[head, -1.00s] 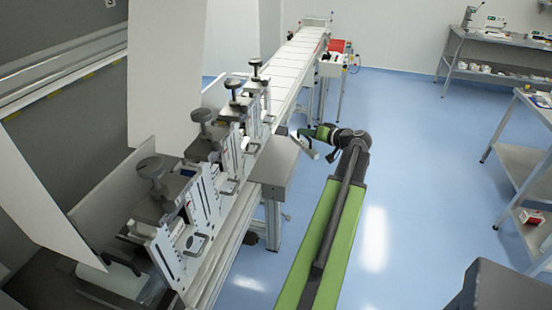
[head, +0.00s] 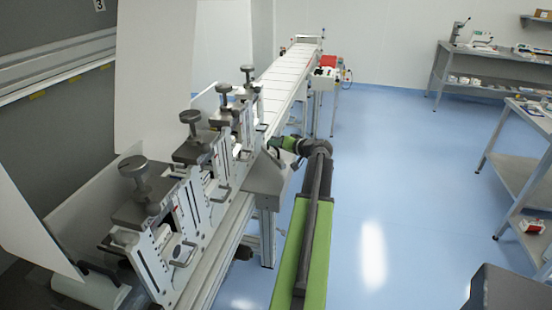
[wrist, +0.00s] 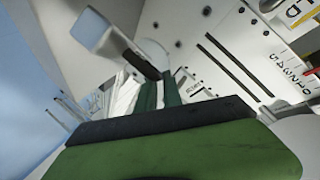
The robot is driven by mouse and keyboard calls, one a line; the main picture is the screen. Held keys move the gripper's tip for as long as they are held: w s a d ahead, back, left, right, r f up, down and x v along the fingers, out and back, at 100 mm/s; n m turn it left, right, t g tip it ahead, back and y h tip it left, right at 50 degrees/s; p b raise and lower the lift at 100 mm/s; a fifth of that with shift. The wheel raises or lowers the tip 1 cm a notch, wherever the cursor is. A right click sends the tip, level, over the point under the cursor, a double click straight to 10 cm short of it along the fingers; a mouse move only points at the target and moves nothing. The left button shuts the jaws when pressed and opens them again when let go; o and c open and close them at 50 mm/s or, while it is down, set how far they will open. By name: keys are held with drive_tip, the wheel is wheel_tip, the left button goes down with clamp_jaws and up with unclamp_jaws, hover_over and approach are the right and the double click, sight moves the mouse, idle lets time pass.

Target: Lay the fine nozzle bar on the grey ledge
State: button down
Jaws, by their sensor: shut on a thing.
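My gripper (head: 272,142) is at the far end of the grey ledge (head: 262,178), close to the row of clamp stations. In the wrist view its dark green fingers (wrist: 158,94) are shut on the dark handle of a pale grey block, which I take to be the fine nozzle bar (wrist: 97,30). The bar extends to the upper left, tilted in that view. In the head view I cannot make out the bar clearly. I cannot tell whether it touches the ledge or the station.
A white station plate with slots and a printed scale (wrist: 250,50) is close on the right in the wrist view. Several clamp stations with knobs (head: 190,120) line the left. The long conveyor (head: 285,75) runs away behind.

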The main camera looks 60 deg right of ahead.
sight(272, 152)
drive_tip(key=shift+f+b, duration=2.2)
drive_tip(key=c, duration=1.5)
unclamp_jaws()
drive_tip(key=shift+r, duration=0.1)
drive_tip(key=shift+r+p, duration=0.2)
drive_tip(key=shift+p, duration=0.1)
drive_tip(key=p+v, duration=0.3)
drive_tip(key=v, duration=0.9)
drive_tip(key=shift+p, duration=0.3)
drive_tip(key=shift+s+f, duration=0.1)
